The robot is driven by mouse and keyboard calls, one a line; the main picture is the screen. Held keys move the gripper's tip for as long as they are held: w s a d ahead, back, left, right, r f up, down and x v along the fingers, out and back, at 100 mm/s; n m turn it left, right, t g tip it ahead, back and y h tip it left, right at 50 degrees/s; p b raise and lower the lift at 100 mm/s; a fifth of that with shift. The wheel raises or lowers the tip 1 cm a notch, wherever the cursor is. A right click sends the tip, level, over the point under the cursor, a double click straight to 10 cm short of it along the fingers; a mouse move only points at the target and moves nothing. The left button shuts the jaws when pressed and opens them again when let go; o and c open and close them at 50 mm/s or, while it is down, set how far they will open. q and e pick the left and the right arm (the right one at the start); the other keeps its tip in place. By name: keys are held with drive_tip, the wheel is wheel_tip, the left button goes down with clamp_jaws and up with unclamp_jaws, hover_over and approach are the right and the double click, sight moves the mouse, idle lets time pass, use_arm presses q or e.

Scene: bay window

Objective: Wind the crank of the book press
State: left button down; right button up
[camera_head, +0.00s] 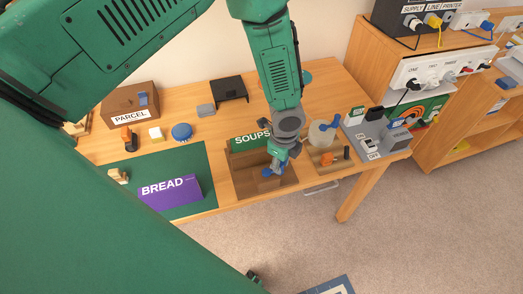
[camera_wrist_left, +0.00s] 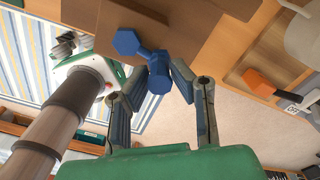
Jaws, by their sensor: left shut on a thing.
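The book press (camera_head: 262,187) is a brown wooden frame at the front edge of the table, with a green SOUPS book (camera_head: 250,141) at its back. Its blue crank (camera_wrist_left: 126,42) shows in the wrist view as a short arm with a knob, against the brown wood. My left gripper (camera_head: 276,166) reaches down over the press. In the wrist view my left gripper (camera_wrist_left: 158,82) has its two fingers on either side of the blue crank knob, shut on it. The gripper hides part of the crank in the head view. My right gripper is not identifiable.
A purple BREAD book (camera_head: 170,192) lies left on a green mat (camera_head: 205,160). A PARCEL box (camera_head: 130,107) stands behind. Right of the press are a wooden tray (camera_head: 327,165) with an orange-handled tool, a pale round item with a blue handle (camera_head: 330,125) and a grey switch unit (camera_head: 372,137).

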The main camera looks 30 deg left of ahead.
use_arm(q)
drive_tip(key=shift+s+d+m, duration=0.15)
drive_tip(key=shift+s+m, duration=0.1)
drive_tip(key=shift+m, duration=0.55)
drive_tip(key=shift+s+p, duration=0.1)
drive_tip(key=shift+p, duration=0.2)
drive_tip(key=shift+s+d+m, duration=0.15)
drive_tip(key=shift+m, duration=0.65)
drive_tip(key=shift+s+d+m+p, duration=0.1)
drive_tip(key=shift+s+m+p, duration=0.25)
drive_tip(key=shift+m, duration=0.55)
drive_tip(key=shift+s+m+p, duration=0.25)
drive_tip(key=shift+m+p, duration=0.05)
drive_tip(key=shift+m, duration=0.5)
drive_tip(key=shift+s+m, duration=0.25)
drive_tip(key=shift+m, duration=0.55)
